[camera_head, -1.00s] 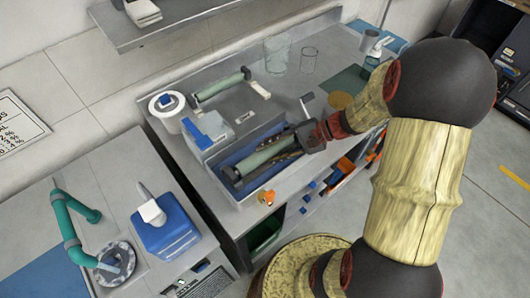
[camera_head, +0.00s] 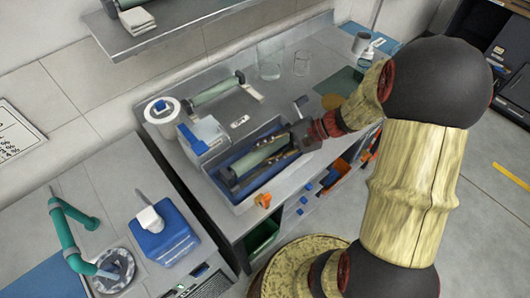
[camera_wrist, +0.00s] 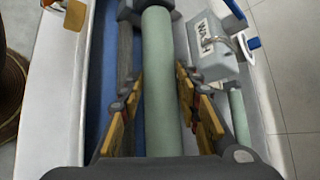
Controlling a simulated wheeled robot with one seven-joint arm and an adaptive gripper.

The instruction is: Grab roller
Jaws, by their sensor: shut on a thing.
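A pale green roller (camera_head: 262,153) with dark ends lies lengthwise in a grey tray with a blue inside (camera_head: 243,203). In the wrist view the roller (camera_wrist: 159,70) runs up the middle between my fingers. My gripper (camera_head: 288,150) reaches in from the right, over the tray. In the wrist view my gripper (camera_wrist: 168,110) has its yellow-brown fingers on both sides of the roller, shut on it. The roller appears still low in the tray; whether it touches the tray floor is hidden. A second green roller (camera_head: 216,92) lies on the counter behind.
A white-lidded box (camera_head: 203,136) adjoins the tray's left end, and a white roll (camera_head: 162,111) stands beyond it. Glass beakers (camera_head: 270,65) stand at the back. A blue container (camera_head: 167,234) and a teal tap (camera_head: 72,232) are on the left counter.

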